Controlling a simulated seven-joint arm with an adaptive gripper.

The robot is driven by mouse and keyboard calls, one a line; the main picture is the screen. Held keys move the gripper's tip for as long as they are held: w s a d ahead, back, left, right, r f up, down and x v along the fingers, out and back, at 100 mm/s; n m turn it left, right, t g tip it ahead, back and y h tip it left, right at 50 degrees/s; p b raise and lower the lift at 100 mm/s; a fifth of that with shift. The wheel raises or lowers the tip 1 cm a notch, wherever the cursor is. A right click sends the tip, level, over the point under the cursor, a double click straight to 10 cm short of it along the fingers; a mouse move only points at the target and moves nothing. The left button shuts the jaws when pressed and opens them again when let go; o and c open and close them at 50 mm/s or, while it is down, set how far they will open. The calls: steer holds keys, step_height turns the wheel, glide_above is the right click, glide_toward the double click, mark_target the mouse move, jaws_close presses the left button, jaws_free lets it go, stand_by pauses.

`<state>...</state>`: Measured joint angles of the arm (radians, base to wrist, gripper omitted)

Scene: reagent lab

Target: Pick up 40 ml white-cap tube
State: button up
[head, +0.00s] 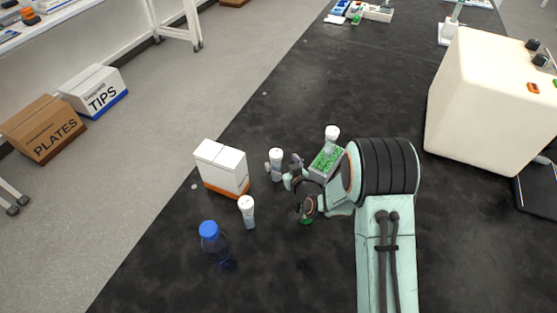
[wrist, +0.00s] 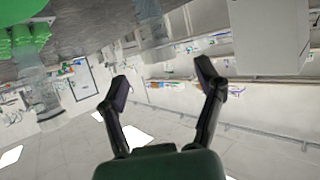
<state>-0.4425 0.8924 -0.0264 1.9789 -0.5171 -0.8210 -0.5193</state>
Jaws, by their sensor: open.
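Three white-capped tubes stand on the black bench in the head view: one near the white box (head: 247,212), one just left of my gripper (head: 276,165), and one behind the green-filled rack (head: 332,132). Volume marks are too small to read. My gripper (head: 288,178) is low over the bench beside the middle tube, partly hidden by my own wrist. In the wrist view my gripper (wrist: 163,88) has its two dark fingers wide apart with nothing between them. A clear tube-like object (wrist: 151,14) shows beyond the fingers, and another (wrist: 36,88) at the left.
A white box with an orange base (head: 222,168) and a blue-capped bottle (head: 213,242) stand left of my gripper. The rack (head: 325,161) is close on the right. A large cream machine (head: 480,100) stands at the right. The bench's far middle is clear.

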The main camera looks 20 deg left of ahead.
mark_target(278, 157)
steer(key=x, duration=0.5)
steer(key=shift+w+a, duration=0.1)
steer(key=shift+c, duration=0.3)
steer(key=c, duration=0.8)
